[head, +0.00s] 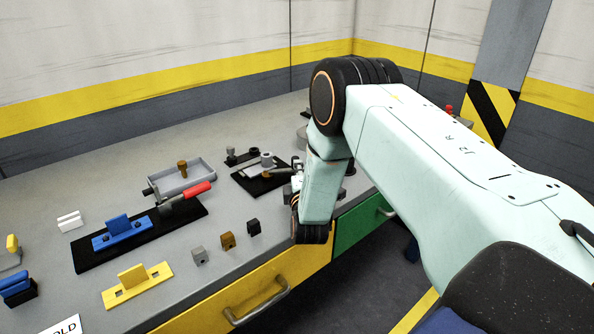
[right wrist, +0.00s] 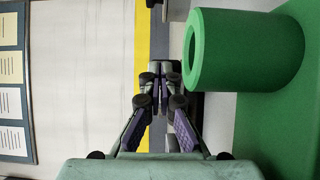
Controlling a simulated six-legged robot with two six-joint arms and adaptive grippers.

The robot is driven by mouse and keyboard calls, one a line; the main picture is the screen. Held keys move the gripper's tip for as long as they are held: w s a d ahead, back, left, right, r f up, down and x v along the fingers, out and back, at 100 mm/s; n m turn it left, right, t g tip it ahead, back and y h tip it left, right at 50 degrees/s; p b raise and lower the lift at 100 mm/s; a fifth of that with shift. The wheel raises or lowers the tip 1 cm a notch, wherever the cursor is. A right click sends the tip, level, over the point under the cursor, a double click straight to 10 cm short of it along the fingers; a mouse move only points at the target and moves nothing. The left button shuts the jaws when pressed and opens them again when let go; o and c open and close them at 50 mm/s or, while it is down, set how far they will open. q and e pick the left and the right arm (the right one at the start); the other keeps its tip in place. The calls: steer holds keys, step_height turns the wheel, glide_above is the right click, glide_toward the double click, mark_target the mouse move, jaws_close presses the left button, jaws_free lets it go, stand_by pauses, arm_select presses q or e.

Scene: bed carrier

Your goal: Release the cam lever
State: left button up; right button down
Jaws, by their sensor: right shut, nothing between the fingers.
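A lever with a red handle (head: 198,189) lies along the back right of a black base plate (head: 88,257) on the bench; it looks like the cam lever. A blue block with an upright tab (head: 122,230) sits on the same plate. My right gripper (head: 294,172) is to the right of that plate, partly hidden by my own arm, beside a second black fixture. In the right wrist view its fingers (right wrist: 161,78) are shut with nothing between them. A green cylinder (right wrist: 235,50) is close on their right; I cannot tell whether they touch. My left gripper is not in view.
The second black fixture (head: 258,184) carries a grey ring and bar. A grey tray (head: 207,173) stands behind the red handle. A yellow tabbed part (head: 137,284) and small grey, brown and black blocks lie near the front edge, above yellow and green drawers.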

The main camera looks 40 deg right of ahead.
steer(key=shift+w+d, duration=0.55)
steer(key=shift+d, duration=0.05)
steer(key=shift+x, duration=1.1)
steer(key=shift+d, duration=0.1)
steer(key=v, duration=1.2)
